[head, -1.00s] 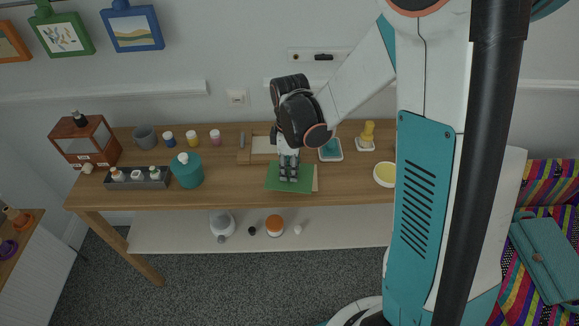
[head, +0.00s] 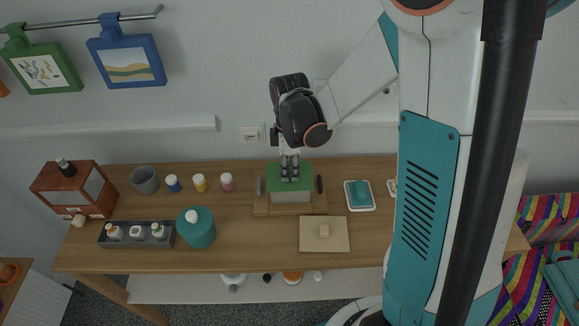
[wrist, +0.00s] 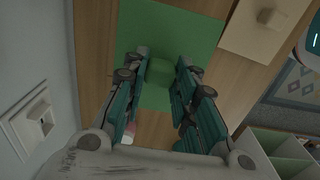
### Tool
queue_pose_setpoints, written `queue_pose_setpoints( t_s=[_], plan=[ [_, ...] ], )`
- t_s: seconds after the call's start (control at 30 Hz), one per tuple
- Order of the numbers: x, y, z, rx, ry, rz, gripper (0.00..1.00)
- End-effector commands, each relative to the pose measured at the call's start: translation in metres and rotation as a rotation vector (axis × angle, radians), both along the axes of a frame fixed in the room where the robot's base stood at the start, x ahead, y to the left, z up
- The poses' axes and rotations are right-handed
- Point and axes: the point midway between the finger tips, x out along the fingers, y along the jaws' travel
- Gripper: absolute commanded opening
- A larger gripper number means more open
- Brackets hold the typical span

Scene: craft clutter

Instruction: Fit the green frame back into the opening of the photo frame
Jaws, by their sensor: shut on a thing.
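My gripper (head: 290,177) points down and is shut on the small green knob (wrist: 160,72) of the green frame (head: 304,174). The green frame is a flat panel, which also shows in the wrist view (wrist: 185,30), between and beyond my fingers. I cannot tell whether the panel touches the stand.
A tan board (head: 340,245) with a knob lies in front, near the table edge. A teal jar (head: 196,230), a grey tray of bottles (head: 110,241) and small paint pots stand left. A white dish (head: 359,196) with a teal block lies right. Framed pictures hang on the wall.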

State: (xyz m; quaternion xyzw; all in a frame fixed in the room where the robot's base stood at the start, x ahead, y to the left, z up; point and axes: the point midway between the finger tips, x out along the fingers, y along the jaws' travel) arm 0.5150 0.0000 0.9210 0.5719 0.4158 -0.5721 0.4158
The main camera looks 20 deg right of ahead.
Motion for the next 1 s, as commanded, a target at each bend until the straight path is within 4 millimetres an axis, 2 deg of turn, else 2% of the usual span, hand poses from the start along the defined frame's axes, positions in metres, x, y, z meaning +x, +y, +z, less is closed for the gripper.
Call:
queue_pose_setpoints(
  t_s=[0.23,0.63,1.0],
  plan=[
    [0.000,0.000,-0.008,0.000,0.000,0.000,0.05],
    [0.000,0.000,-0.040,0.000,0.000,0.000,0.05],
    [0.000,0.000,-0.042,0.000,0.000,0.000,0.05]
  ],
)
